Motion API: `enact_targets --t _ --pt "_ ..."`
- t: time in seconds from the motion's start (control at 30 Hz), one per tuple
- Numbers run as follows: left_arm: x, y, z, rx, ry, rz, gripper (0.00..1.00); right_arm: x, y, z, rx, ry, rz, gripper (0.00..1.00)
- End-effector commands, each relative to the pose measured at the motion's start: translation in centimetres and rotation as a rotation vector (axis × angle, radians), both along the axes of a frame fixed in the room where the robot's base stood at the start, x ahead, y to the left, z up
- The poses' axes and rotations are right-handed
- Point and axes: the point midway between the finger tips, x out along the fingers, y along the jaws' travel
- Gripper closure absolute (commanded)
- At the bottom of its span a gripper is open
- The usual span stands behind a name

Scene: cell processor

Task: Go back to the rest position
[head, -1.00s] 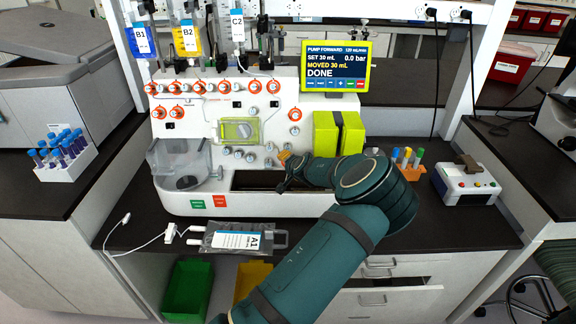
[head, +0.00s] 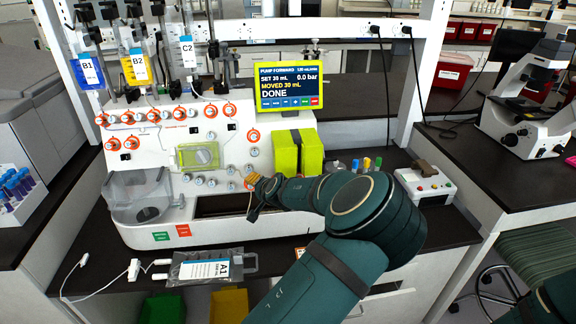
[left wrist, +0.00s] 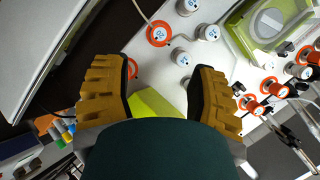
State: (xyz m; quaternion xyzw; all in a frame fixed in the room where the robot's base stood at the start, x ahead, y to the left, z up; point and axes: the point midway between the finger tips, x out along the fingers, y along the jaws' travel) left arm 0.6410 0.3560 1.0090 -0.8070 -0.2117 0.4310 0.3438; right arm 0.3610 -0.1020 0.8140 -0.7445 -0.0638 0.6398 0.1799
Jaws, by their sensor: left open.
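The white cell processor (head: 215,145) stands on the dark bench. Its screen (head: 289,88) reads "PUMP FORWARD", "MOVED 30 ML" and "DONE". My left gripper (head: 258,190) is in front of the processor's lower front, by the edge of its dark recess. In the left wrist view its two orange-brown fingers (left wrist: 160,85) are spread wide with nothing held between them. White knobs (left wrist: 181,56) and a yellow-green block (left wrist: 152,108) lie beyond the fingers. My right gripper is out of view; only a teal part of an arm shows at the lower right.
A bag labelled A1 (head: 211,269) lies on the bench front. Bags B1 (head: 88,72), B2 (head: 137,66) and C2 (head: 188,53) hang above the processor. A white control box (head: 424,184) and a tube rack stand right of it. A microscope (head: 530,105) is further right.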

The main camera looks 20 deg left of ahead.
Motion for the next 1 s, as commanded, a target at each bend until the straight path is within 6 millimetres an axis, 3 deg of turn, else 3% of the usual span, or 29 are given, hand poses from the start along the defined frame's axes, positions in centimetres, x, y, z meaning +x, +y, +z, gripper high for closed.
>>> enact_targets --t 0.13,0.23,0.37,0.47,0.6,0.7,0.83,1.0 --pt "-0.1 0.1 -0.2 -0.003 0.003 0.002 0.42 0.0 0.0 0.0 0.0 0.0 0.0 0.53" --pt "-1.0 0.4 -2.0 -0.034 0.025 0.017 0.42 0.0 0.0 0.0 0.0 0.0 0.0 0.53" --pt "-4.3 0.6 -7.6 -0.136 0.091 0.06 0.42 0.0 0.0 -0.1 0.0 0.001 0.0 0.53" --pt "-8.1 -0.4 -13.1 -0.259 0.161 0.102 0.42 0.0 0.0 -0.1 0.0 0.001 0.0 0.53" --pt "-14.1 -3.9 -19.7 -0.458 0.255 0.159 0.42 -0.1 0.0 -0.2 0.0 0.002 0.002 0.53" --pt "-18.0 -7.5 -22.6 -0.603 0.306 0.189 0.42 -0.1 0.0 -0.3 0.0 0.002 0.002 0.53" --pt "-22.2 -13.0 -24.2 -0.793 0.356 0.213 0.42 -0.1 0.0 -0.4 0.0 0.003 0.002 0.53" --pt "-25.9 -19.8 -23.2 -1.02 0.385 0.218 0.42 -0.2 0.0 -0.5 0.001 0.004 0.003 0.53"
